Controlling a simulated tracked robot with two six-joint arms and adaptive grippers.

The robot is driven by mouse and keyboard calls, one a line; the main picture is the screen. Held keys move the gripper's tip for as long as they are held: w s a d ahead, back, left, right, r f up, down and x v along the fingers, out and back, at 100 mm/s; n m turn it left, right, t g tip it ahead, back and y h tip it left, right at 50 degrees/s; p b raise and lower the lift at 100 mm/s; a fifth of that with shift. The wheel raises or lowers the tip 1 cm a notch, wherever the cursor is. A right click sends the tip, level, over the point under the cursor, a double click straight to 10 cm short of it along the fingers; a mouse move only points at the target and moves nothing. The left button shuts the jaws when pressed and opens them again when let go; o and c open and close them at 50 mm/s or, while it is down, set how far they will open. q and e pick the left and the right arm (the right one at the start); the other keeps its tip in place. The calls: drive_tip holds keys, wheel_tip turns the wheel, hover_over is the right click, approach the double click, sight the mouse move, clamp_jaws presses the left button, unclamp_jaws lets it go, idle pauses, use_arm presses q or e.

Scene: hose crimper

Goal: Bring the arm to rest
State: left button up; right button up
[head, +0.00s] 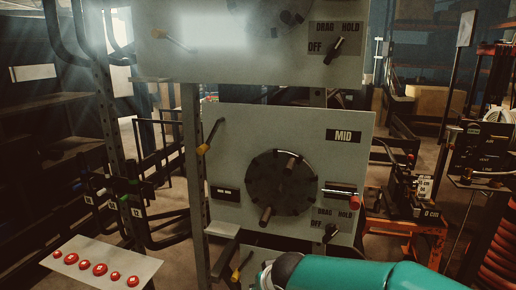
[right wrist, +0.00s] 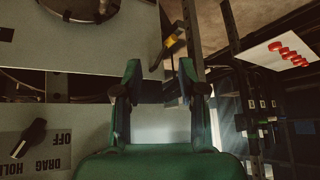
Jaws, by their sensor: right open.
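My right arm (head: 370,273) comes in from the lower right of the head view in teal, low in front of the panels. Its gripper does not show clearly there. In the right wrist view my right gripper (right wrist: 159,72) is open, its two green fingers apart with nothing between them. Pale panel surface and a dark gap show behind the fingers. My left gripper is not in view.
The MID panel (head: 227,130) carries a black wheel (head: 282,182), a DRAG/HOLD knob (head: 330,232), a red-ended lever (head: 354,202) and a yellow-ended lever (head: 203,149). An upper panel (head: 160,65) is above. A plate with red buttons (head: 100,268) is lower left.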

drive_tip(key=s+d+f+m+g+y, duration=0.1)
drive_tip(key=s+d+f+g, duration=0.1)
drive_tip(key=s+f, duration=0.5)
drive_tip(key=s+d+f+g+y, duration=0.1)
drive_tip(key=s+d+f+g, duration=0.15)
drive_tip(key=f, duration=0.85)
drive_tip(key=s+d+f+m+p, duration=0.1)
drive_tip(key=s+d+f+m, duration=0.1)
drive_tip(key=s+f, duration=0.3)
drive_tip(key=s+d+f+m+g+p, duration=0.1)
drive_tip(key=s+d+f, duration=0.3)
drive_tip(key=s, duration=0.8)
drive_tip(key=shift+s+f+m, duration=0.35)
drive_tip(key=shift+f+m, duration=0.05)
drive_tip(key=shift+f, duration=0.25)
drive_tip(key=shift+g, duration=0.25)
